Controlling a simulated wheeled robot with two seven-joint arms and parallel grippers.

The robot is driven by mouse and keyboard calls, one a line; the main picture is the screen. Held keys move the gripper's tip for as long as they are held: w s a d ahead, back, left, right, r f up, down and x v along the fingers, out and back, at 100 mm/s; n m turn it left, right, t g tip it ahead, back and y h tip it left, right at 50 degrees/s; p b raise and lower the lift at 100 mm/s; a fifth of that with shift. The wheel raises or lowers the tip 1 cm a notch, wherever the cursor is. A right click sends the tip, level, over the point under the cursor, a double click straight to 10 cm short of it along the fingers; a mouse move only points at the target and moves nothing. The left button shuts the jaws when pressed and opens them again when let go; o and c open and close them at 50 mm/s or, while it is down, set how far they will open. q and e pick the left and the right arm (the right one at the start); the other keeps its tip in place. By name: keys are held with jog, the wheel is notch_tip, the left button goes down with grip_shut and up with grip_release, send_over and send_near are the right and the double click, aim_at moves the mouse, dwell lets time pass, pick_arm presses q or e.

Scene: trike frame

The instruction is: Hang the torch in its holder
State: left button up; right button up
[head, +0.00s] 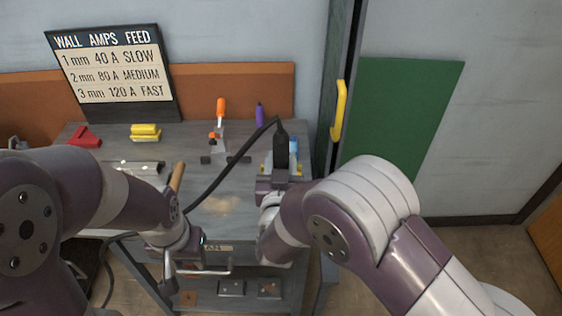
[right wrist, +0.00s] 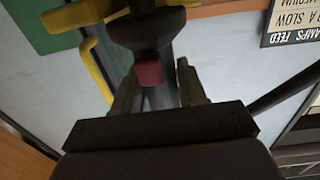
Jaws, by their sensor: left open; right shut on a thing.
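The black torch (head: 281,148) stands roughly upright at the right of the bench, with its black cable (head: 228,165) looping away to the left. My right gripper (head: 280,172) is shut on the torch. In the right wrist view the torch's dark flared body (right wrist: 147,28) and red trigger (right wrist: 149,72) show between the fingers (right wrist: 150,95). A yellow part (right wrist: 80,14), probably the holder, is close beside the torch's far end; I cannot tell whether they touch. My left gripper (head: 190,262) is open and low at the bench front, near a metal bar.
The bench carries an orange-tipped tool (head: 221,108), a purple marker (head: 260,114), yellow blocks (head: 145,132) and a red piece (head: 85,137). A sign (head: 112,70) stands at the back left. A yellow handle (head: 339,110) and green panel (head: 405,115) are to the right.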

jog(key=shift+f, duration=0.2)
jog(key=o, duration=1.1)
jog(key=shift+o, duration=0.2)
jog(key=shift+s+f, duration=0.1)
